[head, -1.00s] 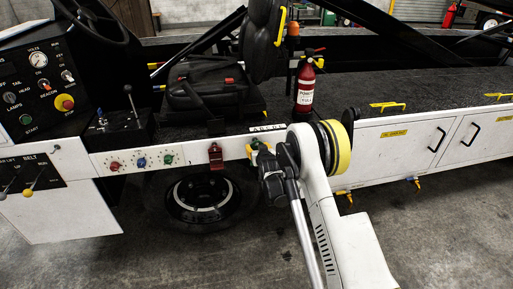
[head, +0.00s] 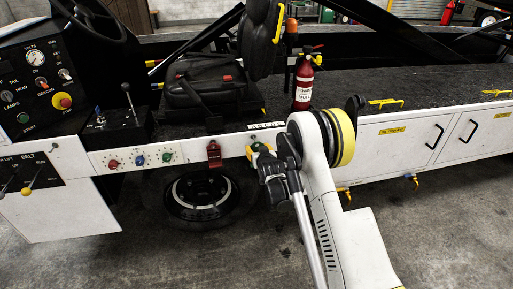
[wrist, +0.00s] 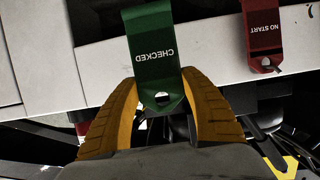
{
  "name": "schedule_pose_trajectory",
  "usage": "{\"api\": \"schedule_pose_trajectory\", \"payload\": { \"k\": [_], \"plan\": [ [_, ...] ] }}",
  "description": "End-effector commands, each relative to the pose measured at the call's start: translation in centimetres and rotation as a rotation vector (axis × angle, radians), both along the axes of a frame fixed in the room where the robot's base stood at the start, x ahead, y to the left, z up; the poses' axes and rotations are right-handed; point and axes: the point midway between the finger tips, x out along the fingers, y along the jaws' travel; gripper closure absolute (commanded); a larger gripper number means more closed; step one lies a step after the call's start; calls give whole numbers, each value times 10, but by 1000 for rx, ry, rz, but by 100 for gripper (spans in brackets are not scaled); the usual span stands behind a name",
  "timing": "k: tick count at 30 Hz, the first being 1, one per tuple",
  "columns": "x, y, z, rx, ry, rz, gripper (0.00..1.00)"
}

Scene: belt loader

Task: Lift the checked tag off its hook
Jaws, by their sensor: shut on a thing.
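The green tag (wrist: 152,50) lettered CHECKED hangs in front of the white panel in the wrist view, its lettering upside down there. Its end with a hole lies between the yellow fingers of my gripper (wrist: 162,108), which is shut on it. In the head view my gripper (head: 254,152) is at the white side panel, just right of the red tag, and mostly hides the green tag.
A red NO START tag (wrist: 262,35) hangs close beside the green one; it also shows in the head view (head: 214,153). Coloured knobs (head: 139,159) sit further left on the panel. A wheel (head: 201,192) is below. A fire extinguisher (head: 303,83) stands on the deck above.

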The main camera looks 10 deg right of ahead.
Motion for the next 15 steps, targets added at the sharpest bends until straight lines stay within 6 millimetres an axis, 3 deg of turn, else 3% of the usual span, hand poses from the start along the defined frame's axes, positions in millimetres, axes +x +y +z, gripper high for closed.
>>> {"api": "schedule_pose_trajectory", "payload": {
  "k": [15],
  "plan": [
    [-23,0,0,0,0,0,77]
  ]
}}
